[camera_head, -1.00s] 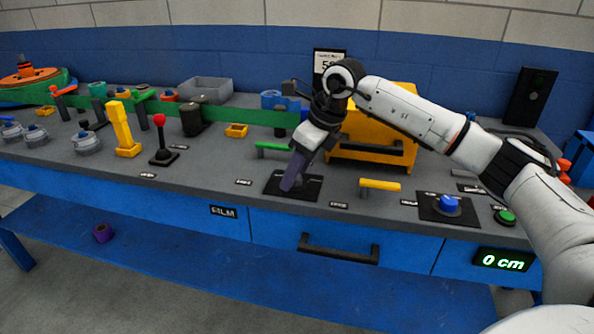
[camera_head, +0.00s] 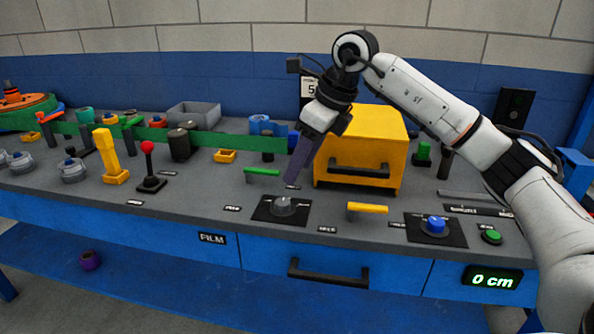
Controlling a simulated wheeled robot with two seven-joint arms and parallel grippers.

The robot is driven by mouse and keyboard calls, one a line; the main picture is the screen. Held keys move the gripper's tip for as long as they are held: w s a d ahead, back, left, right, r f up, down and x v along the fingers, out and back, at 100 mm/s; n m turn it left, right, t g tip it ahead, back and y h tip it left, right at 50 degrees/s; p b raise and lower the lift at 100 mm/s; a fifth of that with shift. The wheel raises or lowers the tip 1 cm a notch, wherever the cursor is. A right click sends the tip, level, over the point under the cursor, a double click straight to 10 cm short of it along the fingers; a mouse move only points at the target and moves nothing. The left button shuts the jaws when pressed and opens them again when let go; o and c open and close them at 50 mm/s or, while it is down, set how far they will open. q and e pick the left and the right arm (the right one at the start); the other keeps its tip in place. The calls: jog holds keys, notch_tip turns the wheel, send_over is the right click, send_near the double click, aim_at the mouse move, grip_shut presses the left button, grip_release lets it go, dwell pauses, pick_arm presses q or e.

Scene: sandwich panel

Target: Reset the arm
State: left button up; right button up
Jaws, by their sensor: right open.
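My right arm comes in from the right in the head view. Its gripper (camera_head: 299,160) points down and to the left, raised above a grey knob (camera_head: 283,206) on a black plate. The fingertips are apart from the knob and nothing shows between them. The gripper is open, though the fingers overlap from this side. My left gripper is not in view.
A yellow box with a black handle (camera_head: 385,133) stands just behind the gripper. A yellow handle (camera_head: 367,208), a blue button (camera_head: 436,224), a green button (camera_head: 491,236) and a red-topped lever (camera_head: 149,163) stand along the workbench. A drawer handle (camera_head: 327,274) sticks out below.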

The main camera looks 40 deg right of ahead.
dwell(0.5)
jog(key=s+a+f+m+t+y+p, duration=0.15)
jog(key=a+m+y, duration=0.45)
jog(key=a, duration=1)
jog(key=s+a+f+m+t+y+p, duration=0.1)
jog(key=s+a+f+m+t+y, duration=0.15)
jog(key=a+y, duration=1.1)
jog(key=s+d+f+m+t+h, duration=0.15)
jog(key=f+m+t+h, duration=0.25)
jog(key=f+m+h, duration=0.5)
jog(key=d+f+m+t+h, duration=0.35)
jog(key=f+m+h, duration=0.2)
jog(key=m, duration=0.65)
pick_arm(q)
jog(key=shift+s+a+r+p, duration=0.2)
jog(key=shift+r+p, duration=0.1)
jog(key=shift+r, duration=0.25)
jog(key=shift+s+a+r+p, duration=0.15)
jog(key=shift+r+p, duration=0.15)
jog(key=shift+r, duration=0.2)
pick_arm(e)
jog(key=s+d+f+m+g+h, duration=0.2)
jog(key=s+f+m+g+h, duration=0.2)
jog(key=s+f, duration=1.4)
jog(key=m+g, duration=0.3)
jog(key=m, duration=0.2)
jog(key=shift+d+f, duration=0.2)
jog(key=shift+f, duration=0.2)
